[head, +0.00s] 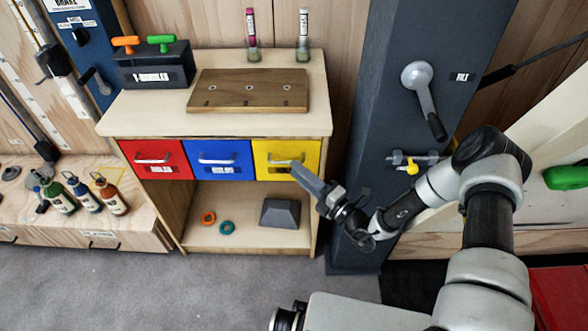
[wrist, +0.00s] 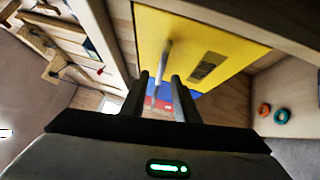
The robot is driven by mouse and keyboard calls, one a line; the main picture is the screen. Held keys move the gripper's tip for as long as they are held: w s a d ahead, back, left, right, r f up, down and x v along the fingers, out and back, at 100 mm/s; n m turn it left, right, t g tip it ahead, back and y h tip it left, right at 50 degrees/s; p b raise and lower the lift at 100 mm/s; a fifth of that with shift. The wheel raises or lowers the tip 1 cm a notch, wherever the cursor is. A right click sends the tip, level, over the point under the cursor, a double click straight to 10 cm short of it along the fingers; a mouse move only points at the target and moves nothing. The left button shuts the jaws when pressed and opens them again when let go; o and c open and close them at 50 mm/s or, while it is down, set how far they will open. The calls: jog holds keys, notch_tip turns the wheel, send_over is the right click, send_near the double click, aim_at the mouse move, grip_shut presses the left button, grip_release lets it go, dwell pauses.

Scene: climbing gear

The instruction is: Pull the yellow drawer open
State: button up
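The yellow drawer (head: 286,160) is the right one of three in the wooden cabinet. In the head view its front looks in line with the others, so it appears closed. It has a metal bar handle (wrist: 165,58) and a dark label. My gripper (head: 298,170) is at the right part of this drawer front and hides part of it. In the wrist view the yellow front (wrist: 190,50) fills the upper middle. My gripper's two fingers (wrist: 159,78) are apart, with the near end of the handle showing between their tips. Contact cannot be told.
The blue drawer (head: 224,159) and red drawer (head: 156,159) are to the left. The shelf below holds a grey block (head: 279,213) and two small rings (head: 218,221). A dark post (head: 375,110) with a crank (head: 422,95) stands right of the cabinet, close to my arm.

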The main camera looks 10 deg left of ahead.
jog(key=shift+x, duration=1.25)
grip_shut()
jog(key=shift+s+d, duration=0.1)
